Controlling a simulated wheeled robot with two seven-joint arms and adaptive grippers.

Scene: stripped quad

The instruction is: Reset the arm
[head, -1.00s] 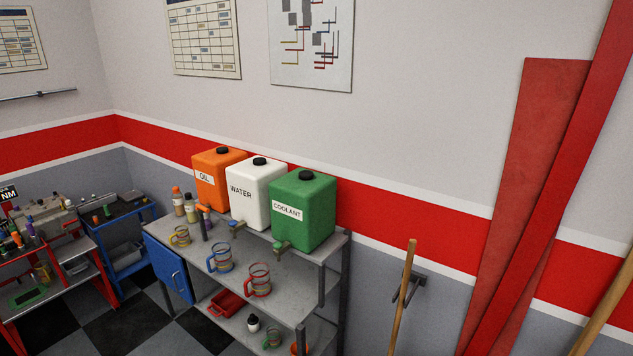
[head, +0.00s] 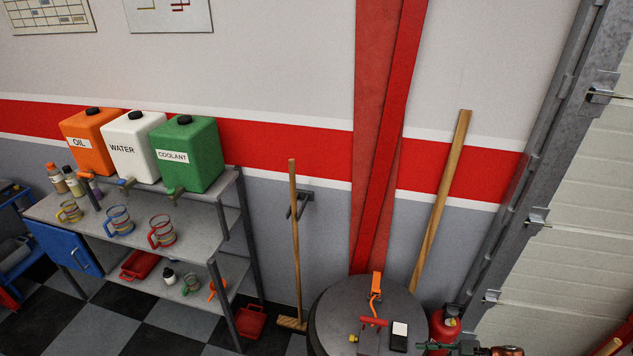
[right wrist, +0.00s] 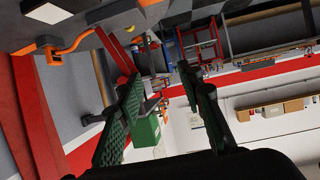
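My right gripper (right wrist: 160,80) shows in the right wrist view. Its two dark green ridged fingers are spread apart, and nothing is held between them. Past the fingers, the room appears steeply tilted.
A metal shelf (head: 180,217) with mugs and orange, white and green tanks (head: 187,153) stands at left. A round grey-topped drum (head: 335,310) carrying small items is at lower centre. A broom (head: 295,240) and wooden plank (head: 442,195) lean at the wall. Checkered floor shows at lower left.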

